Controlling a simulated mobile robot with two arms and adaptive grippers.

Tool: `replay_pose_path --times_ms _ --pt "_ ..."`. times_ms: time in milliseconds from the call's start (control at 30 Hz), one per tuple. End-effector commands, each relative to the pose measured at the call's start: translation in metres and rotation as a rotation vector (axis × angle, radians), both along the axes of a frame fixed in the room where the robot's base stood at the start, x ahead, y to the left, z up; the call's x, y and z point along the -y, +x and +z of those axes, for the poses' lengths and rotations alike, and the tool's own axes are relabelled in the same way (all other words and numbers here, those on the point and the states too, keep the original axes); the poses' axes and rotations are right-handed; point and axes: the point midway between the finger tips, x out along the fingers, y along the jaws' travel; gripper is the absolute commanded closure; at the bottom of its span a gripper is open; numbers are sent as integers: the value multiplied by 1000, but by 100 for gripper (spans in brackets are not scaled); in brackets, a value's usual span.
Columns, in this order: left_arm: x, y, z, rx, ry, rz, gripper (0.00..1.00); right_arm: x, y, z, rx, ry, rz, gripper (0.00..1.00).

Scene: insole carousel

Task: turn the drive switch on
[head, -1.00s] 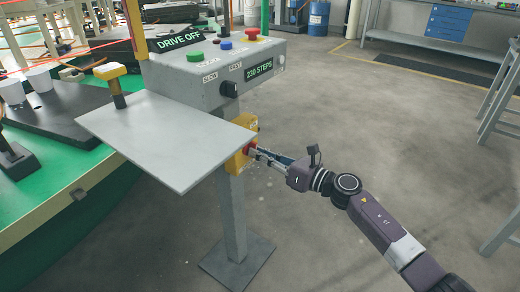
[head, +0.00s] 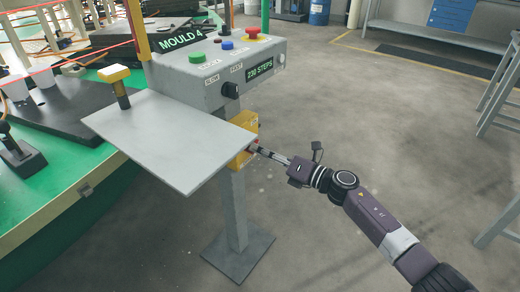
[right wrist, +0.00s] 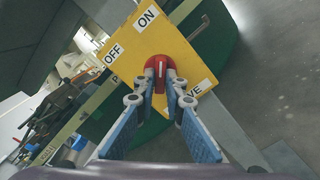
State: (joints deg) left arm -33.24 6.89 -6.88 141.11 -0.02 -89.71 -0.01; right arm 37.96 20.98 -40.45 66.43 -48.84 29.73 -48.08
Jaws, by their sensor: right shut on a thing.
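The drive switch is a yellow box (head: 239,159) on the grey post under the console, with a red handle (right wrist: 160,66) on its face. In the right wrist view the yellow face (right wrist: 186,48) carries the labels OFF and ON, and a partly hidden label ends in "VE". My right gripper (right wrist: 166,88) is shut on the red handle, one finger on each side. In the head view my right gripper (head: 259,151) reaches the box from the right. The console's display (head: 181,39) reads MOULD 4. My left gripper is not in view.
A grey plate (head: 170,140) juts out in front of the console, above and left of the switch. The console (head: 205,78) has several buttons and a black knob (head: 230,90). A green carousel table (head: 60,190) stands at left.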

Motion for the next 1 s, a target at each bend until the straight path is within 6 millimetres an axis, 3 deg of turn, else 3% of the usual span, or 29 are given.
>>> replay_pose_path --times_ms 300,333,500,767,1000 --pt "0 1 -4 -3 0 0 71 0 0 0 -5 5 -1 100" --pt "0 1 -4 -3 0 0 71 0 0 0 -5 5 -1 89" --pt "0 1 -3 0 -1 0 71 0 0 0 -4 4 -1 72" --pt "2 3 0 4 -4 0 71 1 0 0 -3 3 -1 72" --pt "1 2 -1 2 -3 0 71 25 -17 -2 -4 0 -2 72"
